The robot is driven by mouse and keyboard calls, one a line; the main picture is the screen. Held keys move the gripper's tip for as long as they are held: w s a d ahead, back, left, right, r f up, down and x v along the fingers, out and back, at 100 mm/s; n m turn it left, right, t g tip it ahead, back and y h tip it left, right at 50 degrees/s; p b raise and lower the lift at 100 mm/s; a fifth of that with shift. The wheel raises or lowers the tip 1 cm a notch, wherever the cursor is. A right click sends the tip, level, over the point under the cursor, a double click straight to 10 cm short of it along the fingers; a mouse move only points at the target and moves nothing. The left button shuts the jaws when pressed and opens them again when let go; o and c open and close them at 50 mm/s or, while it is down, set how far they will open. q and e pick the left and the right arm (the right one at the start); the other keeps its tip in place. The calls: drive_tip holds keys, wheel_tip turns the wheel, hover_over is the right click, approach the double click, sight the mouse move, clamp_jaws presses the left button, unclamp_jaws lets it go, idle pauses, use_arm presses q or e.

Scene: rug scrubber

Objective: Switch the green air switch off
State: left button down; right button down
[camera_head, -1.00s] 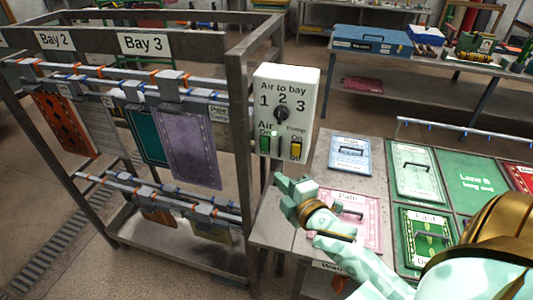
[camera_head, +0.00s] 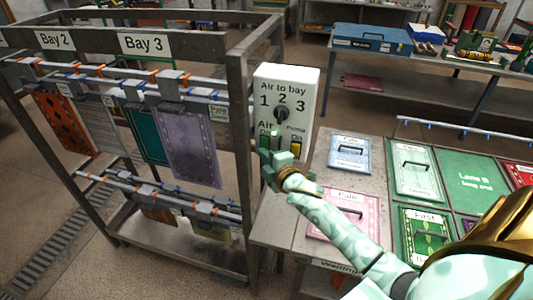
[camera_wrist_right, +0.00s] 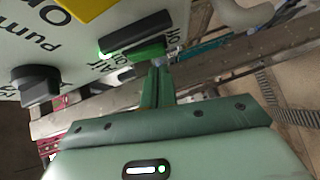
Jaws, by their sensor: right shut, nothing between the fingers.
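The green air switch (camera_head: 263,141) is on the lower left of a white control box, under the word Air. In the head view my right gripper (camera_head: 272,152) is in front of it and hides part of it. In the right wrist view the switch (camera_wrist_right: 138,46) shows as a dark and green rocker with a small lit green spot at one end. The shut, empty fingertips (camera_wrist_right: 158,70) are right by its near edge; I cannot tell if they touch. My left gripper is not in view.
The yellow pump switch (camera_head: 296,147) is just right of the air switch, with the selector knob (camera_head: 281,114) above. The metal rack (camera_head: 238,130) with hanging rugs stands to the left. A table (camera_head: 288,225) with framed rug pieces is to the right.

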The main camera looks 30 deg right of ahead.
drive_tip(key=shift+w+d, duration=0.35)
drive_tip(key=shift+d, duration=0.05)
drive_tip(key=shift+f, duration=0.1)
drive_tip(key=shift+w+d+f+n+t+b, duration=0.1)
drive_tip(key=shift+d+n+t+b, duration=0.25)
drive_tip(key=shift+b, duration=0.8)
